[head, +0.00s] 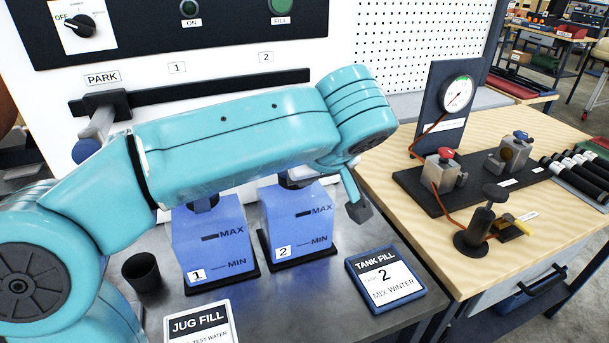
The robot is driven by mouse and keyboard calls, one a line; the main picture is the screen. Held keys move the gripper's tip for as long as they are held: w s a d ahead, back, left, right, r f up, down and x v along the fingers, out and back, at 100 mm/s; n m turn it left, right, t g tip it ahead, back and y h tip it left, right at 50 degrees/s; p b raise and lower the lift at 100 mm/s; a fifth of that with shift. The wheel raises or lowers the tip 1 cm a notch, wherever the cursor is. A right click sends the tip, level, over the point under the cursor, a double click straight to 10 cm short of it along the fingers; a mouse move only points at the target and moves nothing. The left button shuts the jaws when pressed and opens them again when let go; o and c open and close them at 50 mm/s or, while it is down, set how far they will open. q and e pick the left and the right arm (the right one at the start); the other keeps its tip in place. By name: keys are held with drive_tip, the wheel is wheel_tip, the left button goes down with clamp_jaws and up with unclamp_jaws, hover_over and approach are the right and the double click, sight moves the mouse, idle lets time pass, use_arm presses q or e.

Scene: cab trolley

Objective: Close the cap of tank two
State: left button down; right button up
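Tank two (288,230) is a blue box-shaped tank marked 2, MAX and MIN, standing on the dark bench. My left arm crosses in front of its upper part. A dark piece shows just under my arm at the tank's top, but I cannot tell whether it is the cap or how it sits. My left gripper (357,205) points down just right of tank two's upper part. My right gripper is not in view.
Tank one (207,247) stands left of tank two. A rail (210,90) runs behind. A wooden table (545,260) with a gauge (458,95) stands right.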

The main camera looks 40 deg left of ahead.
use_arm(q)
drive_tip(key=shift+d+f+b, duration=0.1)
drive_tip(key=shift+f+b, duration=0.2)
drive_tip(key=shift+f, duration=0.1)
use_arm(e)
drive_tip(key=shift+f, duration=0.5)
use_arm(q)
drive_tip(key=shift+w+a+r, duration=0.2)
drive_tip(key=shift+a+r, duration=0.05)
drive_tip(key=shift+a, duration=0.25)
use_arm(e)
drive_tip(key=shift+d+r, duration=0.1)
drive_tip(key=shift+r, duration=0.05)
